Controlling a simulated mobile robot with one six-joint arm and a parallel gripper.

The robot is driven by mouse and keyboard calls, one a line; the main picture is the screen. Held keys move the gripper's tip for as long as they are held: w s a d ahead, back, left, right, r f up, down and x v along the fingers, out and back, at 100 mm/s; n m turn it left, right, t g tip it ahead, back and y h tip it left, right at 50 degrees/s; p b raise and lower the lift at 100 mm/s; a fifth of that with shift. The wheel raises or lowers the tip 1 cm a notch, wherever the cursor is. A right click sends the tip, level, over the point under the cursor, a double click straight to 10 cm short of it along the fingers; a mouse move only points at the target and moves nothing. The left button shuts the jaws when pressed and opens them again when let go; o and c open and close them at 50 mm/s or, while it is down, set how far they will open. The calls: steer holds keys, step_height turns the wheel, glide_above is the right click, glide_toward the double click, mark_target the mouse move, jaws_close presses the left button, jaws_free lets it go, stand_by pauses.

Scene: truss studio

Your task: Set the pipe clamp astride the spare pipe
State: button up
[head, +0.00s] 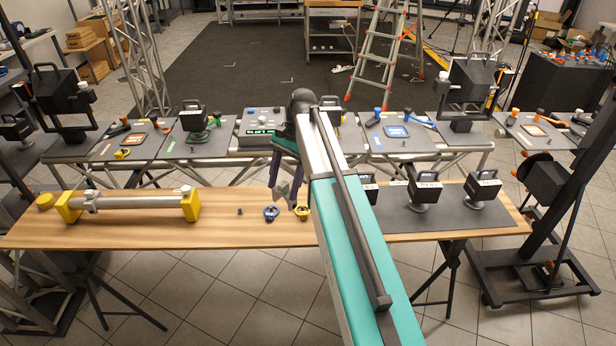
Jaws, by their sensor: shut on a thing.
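The spare pipe (140,203) is a silver tube lying level across two yellow supports at the left of the wooden table. A grey collar sits around its left part. My gripper (288,186) is over the middle of the table, well to the right of the pipe. It is shut on a small grey piece (281,190), which looks like the pipe clamp. The piece appears above the table and apart from the pipe. My arm and the dark fingers hide part of the grip, so the clamp's exact tilt is unclear.
A blue ring clamp (271,213), a yellow ring clamp (302,212) and a small dark peg (240,211) are on the wooden table (225,235) near my gripper. Several dark lamps stand on a grey mat (400,219) at right. A grey equipment bench (220,150) runs behind.

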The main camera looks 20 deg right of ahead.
steer(key=shift+n+g, duration=0.3)
steer(key=shift+n, duration=0.5)
steer(key=a+f+b, duration=0.1)
steer(key=s+a+f, duration=0.1)
steer(key=a, duration=0.1)
steer(key=shift+a+f+b, duration=0.15)
steer(key=shift+a+b, duration=0.05)
steer(key=shift+b, duration=0.2)
steer(key=shift+d, duration=0.15)
